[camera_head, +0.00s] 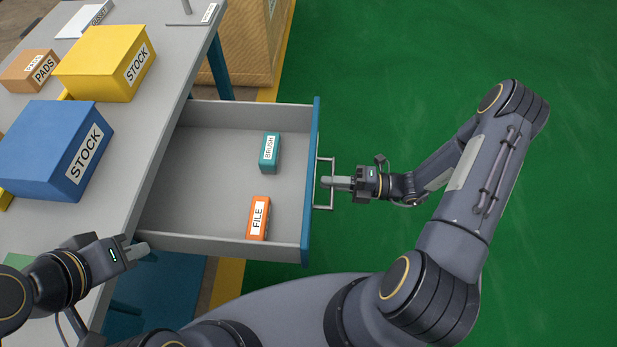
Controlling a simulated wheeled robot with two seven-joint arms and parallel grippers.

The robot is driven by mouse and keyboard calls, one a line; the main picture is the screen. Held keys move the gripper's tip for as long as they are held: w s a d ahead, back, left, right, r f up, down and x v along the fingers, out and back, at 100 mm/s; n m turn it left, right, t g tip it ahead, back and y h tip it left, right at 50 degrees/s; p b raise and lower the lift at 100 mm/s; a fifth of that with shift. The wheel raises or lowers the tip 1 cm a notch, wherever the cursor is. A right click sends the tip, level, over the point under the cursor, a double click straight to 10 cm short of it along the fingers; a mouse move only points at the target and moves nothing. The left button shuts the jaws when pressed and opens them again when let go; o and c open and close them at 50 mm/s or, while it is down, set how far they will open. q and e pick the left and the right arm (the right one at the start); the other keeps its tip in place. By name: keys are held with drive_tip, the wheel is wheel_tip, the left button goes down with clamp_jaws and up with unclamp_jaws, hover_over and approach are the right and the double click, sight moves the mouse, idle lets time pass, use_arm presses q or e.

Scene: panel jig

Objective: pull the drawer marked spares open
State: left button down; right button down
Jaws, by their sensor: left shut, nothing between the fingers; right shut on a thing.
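The drawer (205,147) is pulled out from under the grey bench, with its inside in view. Its blue front (311,228) is seen from above and behind, so any marking on its face is hidden. My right gripper (330,183) is shut on the metal bar handle (331,163) on the drawer front. Inside the drawer lie a teal box marked BRUSH (270,150) and an orange box marked FILE (258,220). My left gripper (143,250) is shut and empty, beside the near side wall of the drawer, by the bench edge.
On the bench (150,135) stand a blue STOCK box (45,140), a yellow STOCK box (95,62) and an orange PADS box (25,70). A wooden crate (243,45) stands behind the drawer. The green floor (400,60) beyond the handle is clear.

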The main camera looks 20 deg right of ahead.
drive_tip(key=shift+v, duration=1.35)
drive_tip(key=c, duration=1.6)
unclamp_jaws()
drive_tip(key=v, duration=0.7)
drive_tip(key=shift+d, duration=0.4)
drive_tip(key=shift+s, duration=0.1)
